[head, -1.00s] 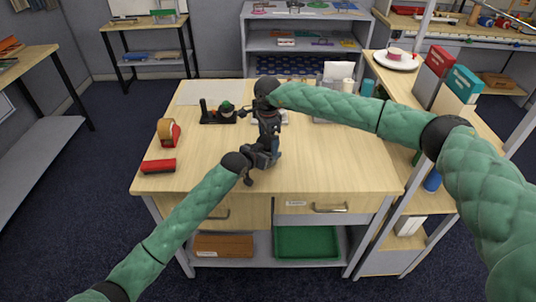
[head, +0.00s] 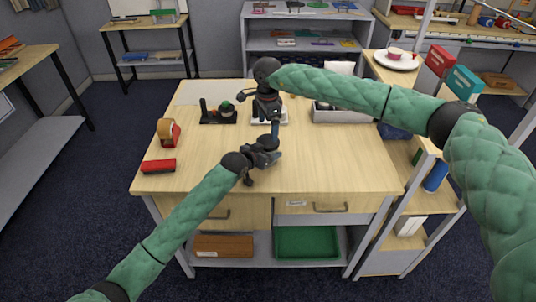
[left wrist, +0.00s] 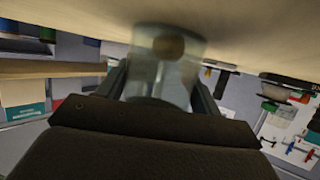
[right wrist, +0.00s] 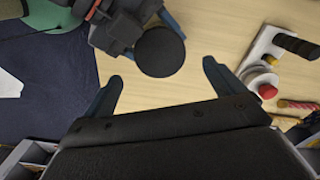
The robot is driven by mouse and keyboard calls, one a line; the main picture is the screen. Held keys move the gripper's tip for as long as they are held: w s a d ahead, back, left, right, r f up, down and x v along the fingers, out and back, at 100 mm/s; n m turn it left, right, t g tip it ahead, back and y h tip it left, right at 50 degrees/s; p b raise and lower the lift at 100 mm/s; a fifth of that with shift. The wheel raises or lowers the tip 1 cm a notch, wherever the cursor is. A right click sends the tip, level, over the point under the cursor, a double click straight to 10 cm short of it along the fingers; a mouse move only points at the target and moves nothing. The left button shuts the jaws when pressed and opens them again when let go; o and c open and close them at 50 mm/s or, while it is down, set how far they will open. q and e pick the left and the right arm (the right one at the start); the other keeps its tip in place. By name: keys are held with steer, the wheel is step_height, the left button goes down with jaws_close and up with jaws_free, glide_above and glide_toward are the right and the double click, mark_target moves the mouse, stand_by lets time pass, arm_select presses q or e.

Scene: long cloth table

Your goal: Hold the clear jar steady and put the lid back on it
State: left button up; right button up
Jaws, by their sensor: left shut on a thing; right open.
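The clear jar (left wrist: 165,68) is between the fingers of my left gripper (left wrist: 160,88), which is shut on it close to the table top. A round brown spot shows through the jar; I cannot tell what it is. In the right wrist view, a black round lid (right wrist: 160,52) lies flat beside the left gripper's jaws, where the jar is held. The jar beneath it is hidden, so I cannot tell how it is seated. My right gripper (right wrist: 160,76) is open, its fingers apart and clear of the lid. In the head view, my right gripper (head: 270,116) hangs behind my left gripper (head: 270,150).
A red tape dispenser (head: 168,132) and a red stapler (head: 158,166) stand at the table's left. A black stand (head: 218,117) with a small green-topped item is behind them. A grey tray (head: 340,115) is at the back right. The table's front right is clear.

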mark_target(268, 140)
step_height(268, 140, up, 2)
steer(key=shift+r, duration=0.1)
steer(key=shift+f, duration=0.2)
steer(key=shift+f, duration=3.9)
steer(key=c, duration=1)
steer(key=shift+m, duration=1.6)
